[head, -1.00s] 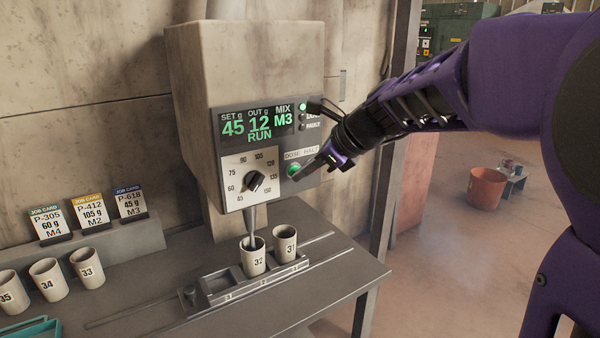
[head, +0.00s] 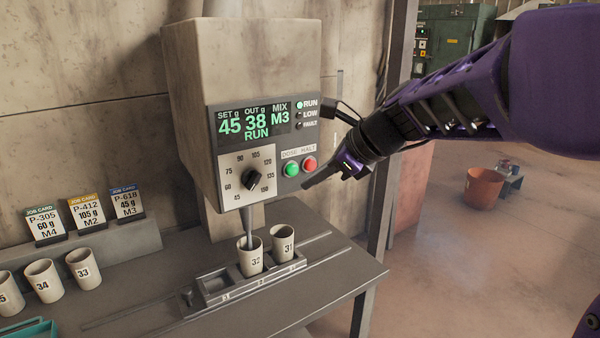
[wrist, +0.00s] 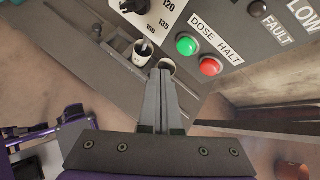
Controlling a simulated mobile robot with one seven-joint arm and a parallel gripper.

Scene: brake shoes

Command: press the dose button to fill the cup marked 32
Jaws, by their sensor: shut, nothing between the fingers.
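The green DOSE button (head: 291,170) sits left of the red HALT button (head: 309,164) on the dispenser's front panel. Both also show in the wrist view, the green button (wrist: 187,45) and the red button (wrist: 211,66). The display (head: 256,122) reads SET 45, OUT 38, MIX M3, RUN, and the RUN lamp is lit green. The cup marked 32 (head: 250,257) stands upright in the slide tray under the nozzle (head: 247,225), whose tip is at the cup's mouth. My gripper (head: 305,187) is shut and empty, just below and right of the buttons, apart from them.
The cup marked 31 (head: 283,244) stands right of cup 32 in the slide tray. Cups 33 (head: 84,268) and 34 (head: 43,281) stand at left, below several job cards. The dial (head: 250,179) is left of the buttons. Open floor lies to the right.

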